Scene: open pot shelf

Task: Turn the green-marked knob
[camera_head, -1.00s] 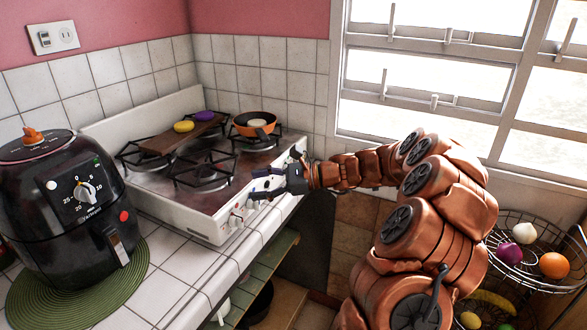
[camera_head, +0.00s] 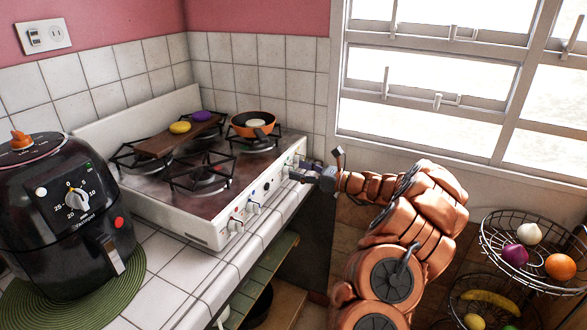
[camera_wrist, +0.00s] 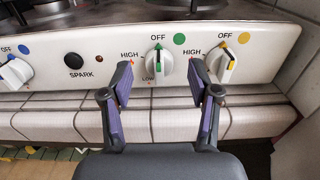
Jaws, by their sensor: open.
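The green-marked knob (camera_wrist: 159,64) is white with a green dot beside it on the stove's front panel. In the wrist view its grip stands about vertical, toward the OFF label. My gripper (camera_wrist: 160,80) is open, with one purple-padded finger to each side of the knob in the picture. Nothing is held, and I cannot tell how much depth is left between fingertips and knob. In the head view my gripper (camera_head: 303,171) is at the far right part of the stove front, and the green-marked knob is hard to make out there.
A yellow-marked knob (camera_wrist: 222,63) is close to the right finger. A black SPARK button (camera_wrist: 73,61) and a blue-marked knob (camera_wrist: 14,73) are to the left. The tiled counter edge (camera_wrist: 60,122) runs below the panel. A black air fryer (camera_head: 70,215) stands at left.

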